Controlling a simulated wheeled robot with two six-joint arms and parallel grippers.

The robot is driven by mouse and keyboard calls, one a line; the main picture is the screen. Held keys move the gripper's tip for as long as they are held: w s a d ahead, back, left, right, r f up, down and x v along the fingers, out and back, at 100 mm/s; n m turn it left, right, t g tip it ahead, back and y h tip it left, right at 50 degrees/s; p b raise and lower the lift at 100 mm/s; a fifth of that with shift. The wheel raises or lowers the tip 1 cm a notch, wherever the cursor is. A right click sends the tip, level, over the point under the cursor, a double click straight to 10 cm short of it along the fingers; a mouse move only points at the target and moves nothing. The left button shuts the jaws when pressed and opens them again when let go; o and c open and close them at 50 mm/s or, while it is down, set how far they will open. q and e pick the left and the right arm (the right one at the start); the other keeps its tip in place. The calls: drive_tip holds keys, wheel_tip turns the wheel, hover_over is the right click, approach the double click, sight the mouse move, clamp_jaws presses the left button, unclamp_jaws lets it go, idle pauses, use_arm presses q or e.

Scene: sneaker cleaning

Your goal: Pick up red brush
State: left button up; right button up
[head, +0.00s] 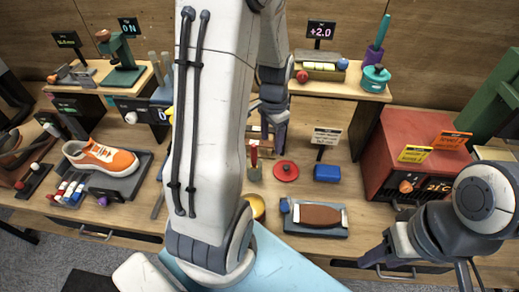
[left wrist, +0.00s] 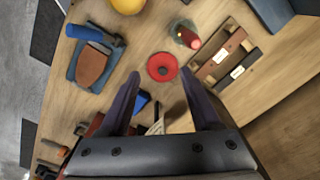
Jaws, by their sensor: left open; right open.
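A red upright handle, which looks like the red brush (head: 254,154), stands in a small greenish holder on the table, left of a flat red disc (head: 286,170). In the left wrist view the red handle (left wrist: 194,43) shows tilted in its holder, beyond the right fingertip. My left gripper (head: 273,128) is open and empty, hanging behind my own arm near the holder. In the left wrist view its fingers (left wrist: 160,74) are apart, with the red disc (left wrist: 162,67) showing between their tips. My right gripper (head: 374,258) is open and empty at the lower right, far from the brush.
A blue block (head: 327,173) and a grey tray with a brown pad (head: 320,216) lie right of the brush. A yellow round thing (head: 258,206) is partly hidden by my arm. An orange shoe (head: 101,156) is at left; a red box (head: 418,155) stands at right.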

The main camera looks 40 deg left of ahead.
sight(252, 146)
use_arm(q)
drive_tip(key=shift+n, duration=0.3)
drive_tip(key=a, duration=0.2)
drive_tip(key=s+a+f, duration=0.1)
drive_tip(key=a, duration=0.3)
drive_tip(key=shift+s+a+f+p, duration=0.15)
drive_tip(key=shift+f+p, duration=0.2)
drive_tip(key=shift+p, duration=0.05)
wheel_tip(252, 146, down, 4)
drive_tip(key=shift+r+p, duration=0.1)
drive_tip(key=shift+p, duration=0.2)
drive_tip(key=shift+f, duration=0.55)
drive_tip(key=shift+f+p, duration=0.45)
drive_tip(key=shift+f, duration=0.15)
drive_tip(key=f, duration=0.2)
drive_tip(key=f+p, duration=0.1)
drive_tip(key=shift+w, duration=0.25)
drive_tip(key=shift+f, duration=0.55)
clamp_jaws()
